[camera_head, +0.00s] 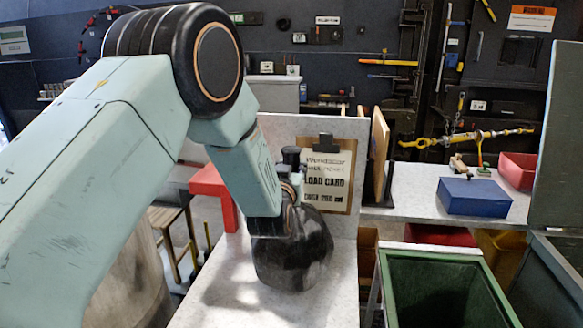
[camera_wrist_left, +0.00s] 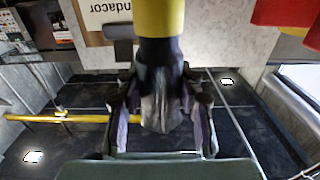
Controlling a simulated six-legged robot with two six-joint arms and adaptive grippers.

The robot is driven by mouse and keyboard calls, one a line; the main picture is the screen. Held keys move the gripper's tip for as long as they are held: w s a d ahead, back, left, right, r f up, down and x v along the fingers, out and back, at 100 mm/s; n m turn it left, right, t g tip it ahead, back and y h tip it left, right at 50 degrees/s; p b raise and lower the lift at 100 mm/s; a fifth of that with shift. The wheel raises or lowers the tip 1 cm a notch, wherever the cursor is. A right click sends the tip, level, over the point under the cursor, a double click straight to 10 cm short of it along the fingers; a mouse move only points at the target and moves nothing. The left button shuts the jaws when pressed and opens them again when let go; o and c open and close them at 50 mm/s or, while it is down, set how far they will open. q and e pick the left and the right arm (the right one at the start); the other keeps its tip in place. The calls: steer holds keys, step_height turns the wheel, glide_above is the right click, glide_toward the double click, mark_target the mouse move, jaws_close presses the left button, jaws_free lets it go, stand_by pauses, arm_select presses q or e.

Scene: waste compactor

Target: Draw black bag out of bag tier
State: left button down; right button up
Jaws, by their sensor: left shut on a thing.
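The black bag (camera_head: 292,262) is a round, glossy dark bundle at the middle of the head view, over the pale counter (camera_head: 225,300). I cannot tell whether its underside touches the counter. My left gripper (camera_head: 287,222) comes down onto its top and is shut on it. In the left wrist view the dark gathered bag neck (camera_wrist_left: 162,100) sits between the fingers of the left gripper (camera_wrist_left: 160,118). A red bracket-like stand (camera_head: 213,190), possibly the bag tier, is left of and behind the bag; a red part (camera_wrist_left: 285,14) shows in the wrist view. My right gripper is not in view.
A clipboard (camera_head: 326,178) leans on the panel behind the bag. An open green bin (camera_head: 440,262) stands to the right, below counter height. A blue box (camera_head: 474,196) and a red tray (camera_head: 518,170) are on the right bench. A yellow cylinder (camera_wrist_left: 160,16) adjoins the bag neck.

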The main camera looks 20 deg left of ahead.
arm_select(q)
steer(key=shift+r, duration=0.15)
steer(key=c, duration=0.9)
jaws_free()
steer(key=shift+o, duration=0.6)
steer(key=shift+f, duration=0.3)
steer(key=v, duration=1.2)
steer(key=shift+r, duration=0.15)
